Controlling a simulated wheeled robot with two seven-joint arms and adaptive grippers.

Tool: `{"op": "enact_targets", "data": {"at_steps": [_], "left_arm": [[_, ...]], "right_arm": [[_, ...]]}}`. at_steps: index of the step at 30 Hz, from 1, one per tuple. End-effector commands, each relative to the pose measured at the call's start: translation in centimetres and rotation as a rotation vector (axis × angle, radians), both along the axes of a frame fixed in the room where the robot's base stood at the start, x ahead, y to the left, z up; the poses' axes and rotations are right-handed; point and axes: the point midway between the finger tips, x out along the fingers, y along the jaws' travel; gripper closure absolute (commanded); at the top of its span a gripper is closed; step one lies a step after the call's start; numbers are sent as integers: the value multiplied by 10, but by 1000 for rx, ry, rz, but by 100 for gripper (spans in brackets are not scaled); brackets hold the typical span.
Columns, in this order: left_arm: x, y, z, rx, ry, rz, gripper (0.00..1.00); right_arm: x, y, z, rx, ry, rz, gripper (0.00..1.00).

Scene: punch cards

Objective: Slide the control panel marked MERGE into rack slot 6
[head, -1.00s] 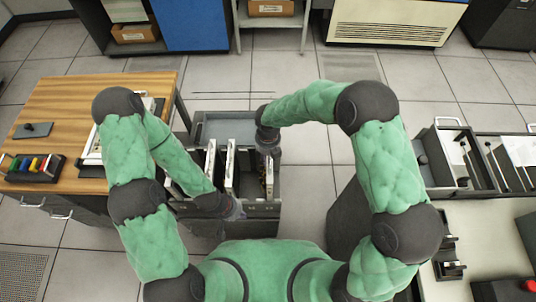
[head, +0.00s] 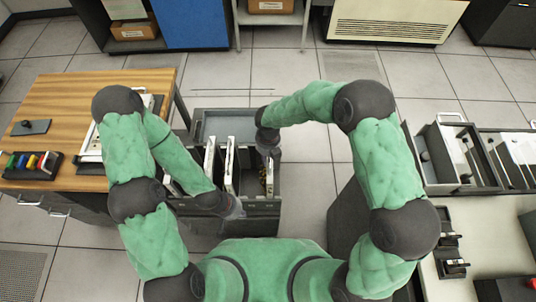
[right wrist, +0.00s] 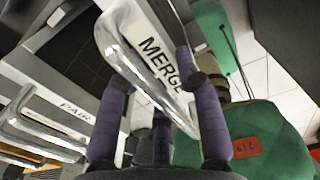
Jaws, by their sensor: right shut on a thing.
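The MERGE panel (right wrist: 160,62) has a white face with black lettering and a chrome handle. In the right wrist view my right gripper (right wrist: 158,85) is shut on it, with purple fingers on either side of the handle. In the head view my right gripper (head: 268,148) is over the right part of the grey rack (head: 254,203); the arm and gripper hide much of the held panel. My left gripper (head: 236,208) is low at the rack's near edge, and its fingers are too small to read. The slot numbers are not readable.
Two white-edged panels (head: 230,165) stand upright in the rack, left of my right gripper. A panel marked PAIR (right wrist: 75,110) shows beside the held one. A wooden desk (head: 60,97) stands to the left, and an open drawer unit (head: 450,187) to the right.

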Motion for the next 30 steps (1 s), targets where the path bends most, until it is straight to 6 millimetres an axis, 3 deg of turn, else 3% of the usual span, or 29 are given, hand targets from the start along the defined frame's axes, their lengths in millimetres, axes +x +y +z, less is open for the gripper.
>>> {"op": "enact_targets", "data": {"at_steps": [7,8,10,11,22,30], "left_arm": [[0,0,0,0,0,0,100],[0,0,0,0,0,0,100],[0,0,0,0,0,0,100],[0,0,0,0,0,0,100],[0,0,0,0,0,0,100],[0,0,0,0,0,0,100]], "right_arm": [[4,1,3,3,-8,-2,100],[4,1,3,3,-8,-2,59],[3,1,3,3,-8,-2,40],[3,1,2,3,-7,-2,38],[-1,0,1,0,1,0,38],[2,1,42,2,-6,-1,38]]}}
